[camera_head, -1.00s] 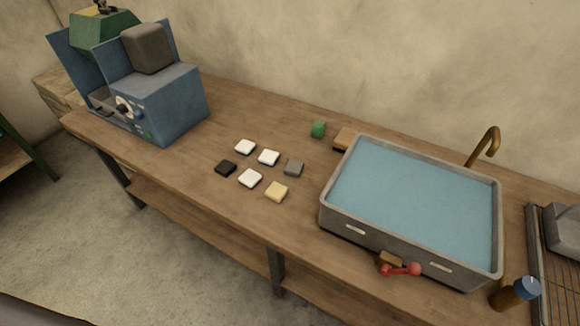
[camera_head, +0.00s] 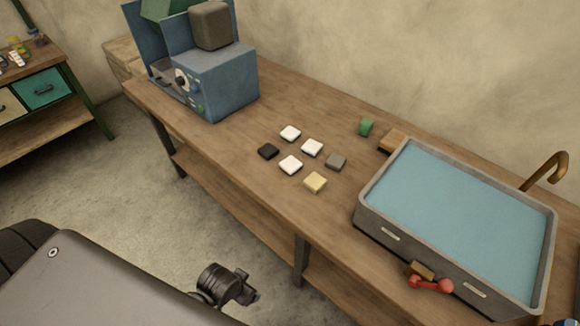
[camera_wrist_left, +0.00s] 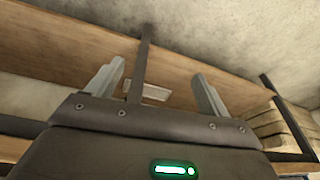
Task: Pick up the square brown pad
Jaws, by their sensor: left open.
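Small square pads lie in a loose cluster on the wooden workbench (camera_head: 240,160). They are three white pads (camera_head: 312,147), a very dark one (camera_head: 268,151), a grey-brown one (camera_head: 336,162) and a yellow one (camera_head: 315,182). I cannot tell surely which is the brown pad; the grey-brown and the very dark ones come closest. My left gripper (camera_wrist_left: 155,90) is open, its two fingers apart with no pad seen between them. Its fingertips are not seen in the head view. My right gripper is not in view.
A blue machine (camera_head: 220,85) stands at the bench's far left. A grey basin of blue water (camera_head: 360,215) stands right of the pads, with a red-handled item (camera_head: 430,285) at its front. A green block (camera_head: 366,127) and brown block (camera_head: 392,140) lie behind. Bench left of the pads is clear.

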